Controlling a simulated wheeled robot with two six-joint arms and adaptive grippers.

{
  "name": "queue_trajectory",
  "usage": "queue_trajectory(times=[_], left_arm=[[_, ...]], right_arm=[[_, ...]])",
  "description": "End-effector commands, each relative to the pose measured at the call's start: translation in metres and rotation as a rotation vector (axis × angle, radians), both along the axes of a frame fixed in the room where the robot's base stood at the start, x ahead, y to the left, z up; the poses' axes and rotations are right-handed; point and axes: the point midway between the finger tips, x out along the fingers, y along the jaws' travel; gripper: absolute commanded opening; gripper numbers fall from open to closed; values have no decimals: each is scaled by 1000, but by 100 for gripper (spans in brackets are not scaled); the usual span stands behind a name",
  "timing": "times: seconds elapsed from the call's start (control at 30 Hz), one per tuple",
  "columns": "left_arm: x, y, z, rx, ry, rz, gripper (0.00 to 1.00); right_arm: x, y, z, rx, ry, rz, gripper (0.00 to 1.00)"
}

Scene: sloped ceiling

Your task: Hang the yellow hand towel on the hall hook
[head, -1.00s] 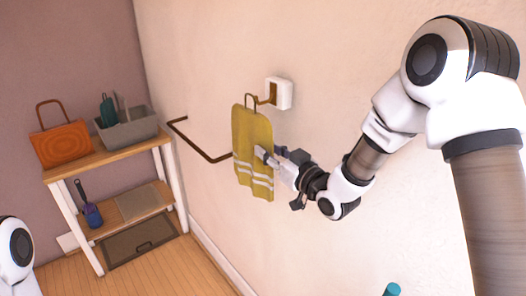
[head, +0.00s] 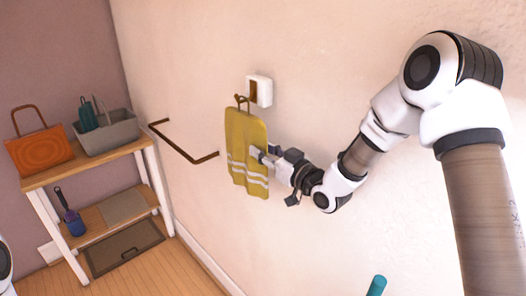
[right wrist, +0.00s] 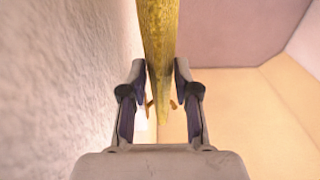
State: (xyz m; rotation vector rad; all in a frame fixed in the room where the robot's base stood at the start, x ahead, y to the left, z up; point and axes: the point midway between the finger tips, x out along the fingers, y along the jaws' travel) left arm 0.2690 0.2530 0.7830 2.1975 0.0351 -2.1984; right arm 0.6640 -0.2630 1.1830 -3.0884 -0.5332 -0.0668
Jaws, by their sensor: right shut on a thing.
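The yellow hand towel (head: 246,135) hangs upright beside the wall, with two pale stripes near its bottom and a brown loop (head: 241,100) on top. The hall hook (head: 253,92) is brown, on a white wall plate (head: 265,91). The loop overlaps the hook's lower end in the head view; I cannot tell whether it is around the hook. My right gripper (head: 257,155) is shut on the towel's right side, below the hook. The right wrist view shows the towel (right wrist: 158,45) edge-on between the fingers (right wrist: 160,72). My left gripper is out of view.
A brown wall rail (head: 182,142) is left of the towel. A wooden shelf (head: 95,162) at the left holds an orange bag (head: 38,150) and a grey bin (head: 108,133). A teal object (head: 377,285) shows at the bottom edge. The wall right of the hook is bare.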

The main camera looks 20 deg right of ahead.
Motion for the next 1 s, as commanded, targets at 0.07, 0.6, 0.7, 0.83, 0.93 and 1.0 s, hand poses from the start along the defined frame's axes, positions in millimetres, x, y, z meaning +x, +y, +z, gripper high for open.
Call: queue_trajectory(times=[0.07, 0.6, 0.7, 0.83, 0.93, 1.0], left_arm=[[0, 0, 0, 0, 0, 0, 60], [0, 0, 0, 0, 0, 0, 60], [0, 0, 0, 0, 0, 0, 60], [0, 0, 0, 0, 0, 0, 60], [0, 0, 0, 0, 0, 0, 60], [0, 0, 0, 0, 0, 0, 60]], right_arm=[[0, 0, 1, 1, -2, 0, 0], [0, 0, 0, 0, -1, 0, 60], [0, 0, 1, 0, 0, 0, 60], [0, 0, 14, 0, -4, 0, 60], [0, 0, 35, -1, -6, 0, 60], [0, 0, 53, 0, -8, 0, 60]])
